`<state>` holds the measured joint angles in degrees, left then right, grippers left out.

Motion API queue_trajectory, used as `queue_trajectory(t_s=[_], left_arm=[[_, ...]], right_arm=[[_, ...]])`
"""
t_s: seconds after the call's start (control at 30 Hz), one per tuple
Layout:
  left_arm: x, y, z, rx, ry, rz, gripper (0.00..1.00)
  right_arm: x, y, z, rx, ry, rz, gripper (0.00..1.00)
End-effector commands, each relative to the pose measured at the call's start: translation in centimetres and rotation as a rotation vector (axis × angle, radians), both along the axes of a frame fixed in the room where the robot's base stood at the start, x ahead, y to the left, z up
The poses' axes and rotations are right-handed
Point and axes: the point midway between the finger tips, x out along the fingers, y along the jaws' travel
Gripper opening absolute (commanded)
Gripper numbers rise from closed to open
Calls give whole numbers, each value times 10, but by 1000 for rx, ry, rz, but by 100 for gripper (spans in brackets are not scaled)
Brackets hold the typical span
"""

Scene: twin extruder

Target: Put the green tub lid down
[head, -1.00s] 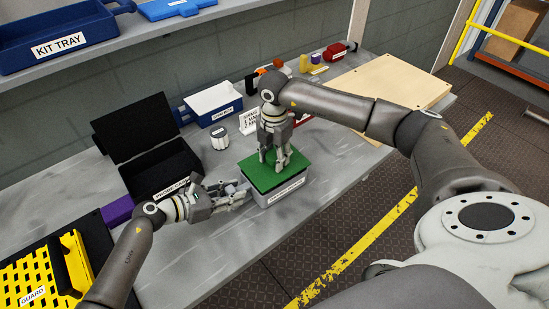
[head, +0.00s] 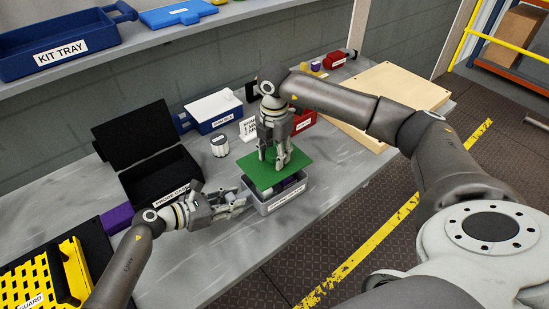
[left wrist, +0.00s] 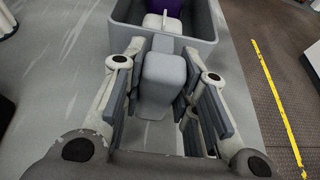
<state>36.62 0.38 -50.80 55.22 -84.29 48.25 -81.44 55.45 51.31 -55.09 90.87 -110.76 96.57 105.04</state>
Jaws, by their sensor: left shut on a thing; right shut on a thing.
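The grey tub (head: 275,207) stands on the bench with a white label on its front. The flat green lid (head: 290,172) is raised above it, leaving a gap at the front and right. My right gripper (head: 274,165) is shut on the lid from above. A small purple item shows in the tub, also in the left wrist view (left wrist: 168,8); the lid hides most of the inside in the head view. My left gripper (head: 244,203) is low at the tub's left side. In the left wrist view its fingers are shut on the tub's grey handle block (left wrist: 164,72).
An open black case (head: 160,178) stands left, near a purple block (head: 117,219) and yellow guard (head: 40,278). Behind are a white cylinder (head: 219,147), a blue bin (head: 218,122) and a red bin (head: 302,121). Bare bench lies in front of my left gripper; a wooden board (head: 395,92) lies right.

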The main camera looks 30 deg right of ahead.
Motion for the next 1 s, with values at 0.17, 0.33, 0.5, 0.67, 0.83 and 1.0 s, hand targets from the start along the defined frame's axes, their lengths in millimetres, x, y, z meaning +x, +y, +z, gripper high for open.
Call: queue_trajectory(t_s=[0.17, 0.33, 0.5, 0.67, 0.83, 1.0], left_arm=[[-3, 3, -9, 15, 6, -3, 0], [-3, 3, -9, 15, 6, -3, 0], [-3, 3, -9, 15, 6, -3, 0], [-3, 3, -9, 15, 6, -3, 0], [-3, 3, -9, 15, 6, -2, 0], [-3, 3, -9, 15, 6, -2, 0]], right_arm=[[0, 0, 6, -1, -1, 0, 11], [0, 0, 6, -1, -1, 0, 11], [0, 0, 6, 0, -1, 0, 11], [0, 0, 6, 0, -1, -1, 11], [4, -14, 4, 0, 1, -44, 11], [13, -67, -3, 2, 9, -208, 11]])
